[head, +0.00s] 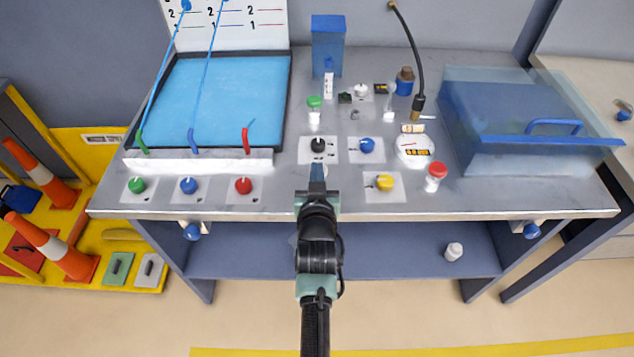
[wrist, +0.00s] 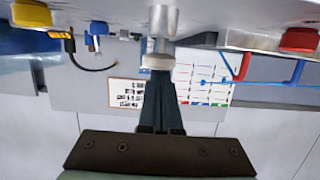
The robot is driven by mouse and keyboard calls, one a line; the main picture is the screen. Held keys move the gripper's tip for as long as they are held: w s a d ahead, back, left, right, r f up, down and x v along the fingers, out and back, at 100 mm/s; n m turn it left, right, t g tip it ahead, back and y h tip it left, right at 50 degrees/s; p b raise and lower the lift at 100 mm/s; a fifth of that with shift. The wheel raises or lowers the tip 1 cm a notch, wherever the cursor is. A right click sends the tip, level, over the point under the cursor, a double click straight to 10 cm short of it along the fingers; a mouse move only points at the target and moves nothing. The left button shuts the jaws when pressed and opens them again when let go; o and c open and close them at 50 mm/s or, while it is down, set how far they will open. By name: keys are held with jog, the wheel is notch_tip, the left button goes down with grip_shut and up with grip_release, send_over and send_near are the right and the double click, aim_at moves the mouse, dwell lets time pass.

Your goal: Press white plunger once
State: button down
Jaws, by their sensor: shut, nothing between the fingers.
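The white plunger (head: 361,90) stands on a small pale plate toward the back of the bench, right of the blue box. My gripper (head: 317,168) is shut and empty over the front of the bench, left of and well in front of the white plunger. In the head view its tips reach close to a black knob (head: 318,145). In the wrist view my gripper (wrist: 158,75) has its tips by a pale-capped silver post (wrist: 157,62). I cannot tell which head-view fixture this is, nor whether the tips touch it.
A blue knob (head: 367,145), a yellow knob (head: 384,182) and a green-capped bottle (head: 314,103) stand around my gripper. A black hose (head: 409,45) rises behind. A blue basin (head: 215,95) lies left, a clear-lidded box (head: 535,125) right.

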jog(key=r+v, duration=0.2)
jog(key=v, duration=0.8)
jog(key=shift+r, duration=0.25)
jog(key=shift+r, duration=0.1)
dwell(0.4)
